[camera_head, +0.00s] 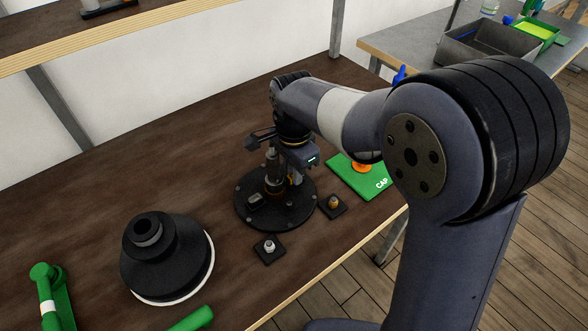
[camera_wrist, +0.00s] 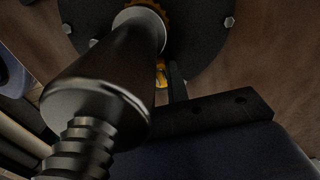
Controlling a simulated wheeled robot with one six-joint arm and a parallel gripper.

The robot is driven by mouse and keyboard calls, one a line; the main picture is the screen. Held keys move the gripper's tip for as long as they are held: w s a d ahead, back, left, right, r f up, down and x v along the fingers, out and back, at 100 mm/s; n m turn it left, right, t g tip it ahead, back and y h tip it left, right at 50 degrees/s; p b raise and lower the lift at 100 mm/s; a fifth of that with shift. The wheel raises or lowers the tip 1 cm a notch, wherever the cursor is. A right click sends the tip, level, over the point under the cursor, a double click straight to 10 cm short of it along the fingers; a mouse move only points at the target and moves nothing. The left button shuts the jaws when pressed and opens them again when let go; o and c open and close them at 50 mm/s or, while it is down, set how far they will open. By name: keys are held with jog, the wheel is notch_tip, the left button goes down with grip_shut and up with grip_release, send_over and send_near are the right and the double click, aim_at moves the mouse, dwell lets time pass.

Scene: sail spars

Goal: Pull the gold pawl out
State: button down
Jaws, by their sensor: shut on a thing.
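A round black base (camera_head: 250,216) with bolts around its rim stands on the bench, carrying an upright metal post. My gripper (camera_head: 292,178) reaches down beside the post, close above the base. In the wrist view a large dark shaft with a threaded end (camera_wrist: 95,110) covers much of the picture, with a gold toothed ring (camera_wrist: 152,8) at its far end. A small gold piece, apparently the gold pawl (camera_wrist: 161,73), shows at the tip of my dark finger (camera_wrist: 177,88). My gripper is shut on it; the shaft hides most of the grip.
Two small black plates stand in front of the base, one with a silver peg (camera_head: 269,245), one with a gold peg (camera_head: 333,204). A green CAP mat (camera_head: 372,187) lies right. A black stepped drum (camera_head: 165,255) stands left. The bench's back is clear.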

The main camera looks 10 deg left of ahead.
jog(key=shift+r, duration=0.2)
jog(key=shift+r+p, duration=0.45)
jog(key=shift+p, duration=0.15)
jog(key=shift+r+p, duration=1.8)
jog(key=shift+r, duration=0.25)
